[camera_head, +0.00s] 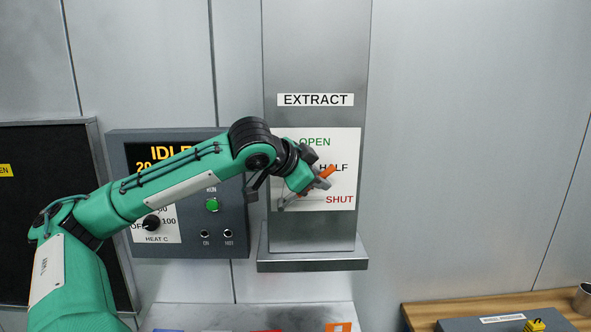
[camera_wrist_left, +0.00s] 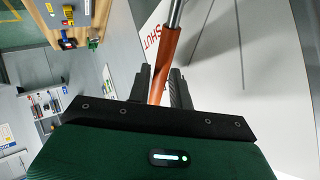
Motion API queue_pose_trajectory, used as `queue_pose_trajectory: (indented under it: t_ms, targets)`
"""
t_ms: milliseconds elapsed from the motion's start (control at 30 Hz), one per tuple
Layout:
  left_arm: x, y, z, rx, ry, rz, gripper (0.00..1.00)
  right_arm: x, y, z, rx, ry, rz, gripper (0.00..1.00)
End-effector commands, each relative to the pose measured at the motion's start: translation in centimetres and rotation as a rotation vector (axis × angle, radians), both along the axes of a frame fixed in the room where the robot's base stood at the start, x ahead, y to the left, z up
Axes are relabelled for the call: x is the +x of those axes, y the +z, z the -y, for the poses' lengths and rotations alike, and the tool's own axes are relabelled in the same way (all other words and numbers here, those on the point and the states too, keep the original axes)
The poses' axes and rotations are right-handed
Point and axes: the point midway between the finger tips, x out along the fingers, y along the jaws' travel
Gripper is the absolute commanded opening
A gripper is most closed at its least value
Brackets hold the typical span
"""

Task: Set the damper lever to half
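The damper lever has an orange handle (camera_head: 327,172) and sits on the white plate (camera_head: 338,139) under the EXTRACT label. My left gripper (camera_head: 318,184) is at the handle and hides part of the lever. In the left wrist view the orange handle (camera_wrist_left: 168,58) runs between the two fingers (camera_wrist_left: 161,82), which sit close against both sides. A grey rod (camera_wrist_left: 176,14) continues beyond it. My right gripper is not in view.
A grey control panel (camera_head: 120,146) with a green button and a heat dial stands left of the duct, behind my left arm. A metal ledge (camera_head: 312,266) juts out below the plate. A wooden bench (camera_head: 415,315) with a grey box is at lower right.

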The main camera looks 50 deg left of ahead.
Motion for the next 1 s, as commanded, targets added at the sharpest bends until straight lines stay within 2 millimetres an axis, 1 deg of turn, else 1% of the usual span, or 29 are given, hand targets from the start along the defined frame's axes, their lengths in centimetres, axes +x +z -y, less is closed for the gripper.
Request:
queue_pose_trajectory:
  t_ms: [33, 200, 467, 600, 700, 833, 1000]
  targets:
    - [-0.3, -0.2, 0.0, 0.000, 0.000, 0.004, 0.21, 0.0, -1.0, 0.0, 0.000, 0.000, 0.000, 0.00]
    - [-1.9, 0.5, 0.0, -0.001, -0.001, 0.004, 0.21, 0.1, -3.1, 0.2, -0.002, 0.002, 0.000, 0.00]
    - [-6.5, 3.7, 0.0, 0.001, -0.001, 0.008, 0.21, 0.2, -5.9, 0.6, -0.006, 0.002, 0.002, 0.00]
    - [-8.8, 5.3, 0.0, 0.001, 0.000, 0.005, 0.21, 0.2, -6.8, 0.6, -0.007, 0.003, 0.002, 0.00]
    - [-10.0, 6.1, 0.1, 0.001, -0.001, 0.002, 0.21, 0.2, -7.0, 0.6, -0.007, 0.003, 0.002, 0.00]
    - [-10.8, 6.7, 0.1, 0.001, -0.001, 0.001, 0.21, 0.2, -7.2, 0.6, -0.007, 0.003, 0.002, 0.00]
    - [-11.1, 6.9, 0.1, 0.000, -0.002, -0.001, 0.21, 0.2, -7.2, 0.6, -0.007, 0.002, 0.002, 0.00]
